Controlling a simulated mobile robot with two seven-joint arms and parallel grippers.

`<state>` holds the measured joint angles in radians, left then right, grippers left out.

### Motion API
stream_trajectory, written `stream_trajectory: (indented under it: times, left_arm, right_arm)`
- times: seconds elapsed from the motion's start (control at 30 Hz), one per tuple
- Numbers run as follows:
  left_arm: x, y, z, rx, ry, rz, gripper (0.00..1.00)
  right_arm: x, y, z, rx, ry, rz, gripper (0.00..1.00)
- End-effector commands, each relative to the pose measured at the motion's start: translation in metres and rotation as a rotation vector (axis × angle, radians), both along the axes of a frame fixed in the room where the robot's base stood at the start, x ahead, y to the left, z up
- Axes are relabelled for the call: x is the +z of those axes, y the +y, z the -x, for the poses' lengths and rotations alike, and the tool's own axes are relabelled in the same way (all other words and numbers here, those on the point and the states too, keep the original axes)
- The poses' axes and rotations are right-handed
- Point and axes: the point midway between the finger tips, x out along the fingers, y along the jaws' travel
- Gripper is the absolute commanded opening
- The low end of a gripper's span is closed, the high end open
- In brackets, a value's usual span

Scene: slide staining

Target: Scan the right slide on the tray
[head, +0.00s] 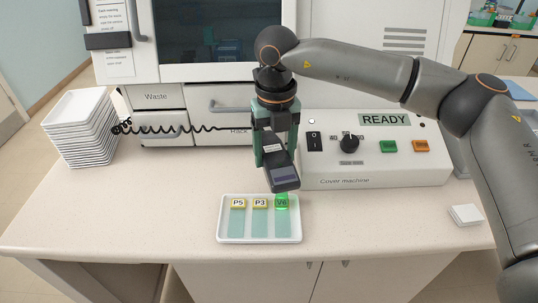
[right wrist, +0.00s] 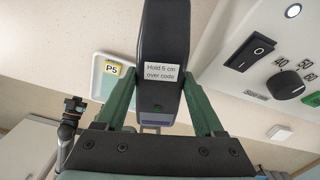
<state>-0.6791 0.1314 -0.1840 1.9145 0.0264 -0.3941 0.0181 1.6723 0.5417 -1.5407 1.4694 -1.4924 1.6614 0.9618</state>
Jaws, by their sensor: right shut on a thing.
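The white tray (head: 224,238) lies on the counter near its front edge, with three teal slides side by side. The left slide (head: 237,224) is labelled P5, the middle slide (head: 260,224) P3, and the right slide (head: 282,226) V6. My right gripper (head: 273,150) is shut on a dark handheld scanner (head: 285,177), held tilted above the tray's back edge. Green light falls on the V6 label. In the right wrist view the scanner (right wrist: 162,50) sits between the green fingers and hides much of the tray (right wrist: 97,92). My left gripper (right wrist: 72,104) seems to show there, small and unclear.
The cover machine (head: 375,165), reading READY, stands behind and right of the tray. A coiled cord (head: 160,129) runs left from the scanner area. A stack of white trays (head: 80,130) stands at left. A small white block (head: 465,214) lies at right. The counter left of the tray is clear.

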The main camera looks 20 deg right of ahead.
Motion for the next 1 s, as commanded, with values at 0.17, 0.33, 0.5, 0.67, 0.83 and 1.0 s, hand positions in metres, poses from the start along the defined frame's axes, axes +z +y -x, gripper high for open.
stream_trajectory:
  times: [0.17,0.33,0.5,0.67,0.83,1.0]
  left_arm:
    - [0.000,0.000,0.000,0.000,0.000,0.000,0.00]
    - [0.000,0.000,0.000,0.000,0.000,0.000,0.00]
    - [0.004,0.000,0.000,0.000,0.000,0.000,0.00]
    - [0.014,0.000,0.000,0.000,0.000,0.000,0.00]
    - [0.019,0.000,0.000,0.000,0.000,0.000,0.00]
    - [0.018,0.000,0.000,0.000,0.000,0.000,0.00]
  right_arm:
    - [0.000,-0.002,-0.001,-0.001,-0.001,0.000,0.03]
    - [0.000,-0.001,-0.001,-0.001,-0.001,0.000,0.03]
    - [0.006,-0.001,-0.001,-0.001,-0.001,0.000,0.03]
    - [0.021,-0.001,-0.001,-0.001,-0.001,0.000,0.03]
    - [0.031,-0.001,-0.001,-0.001,-0.001,-0.001,0.03]
    - [0.030,-0.001,-0.001,-0.001,-0.001,0.000,0.03]
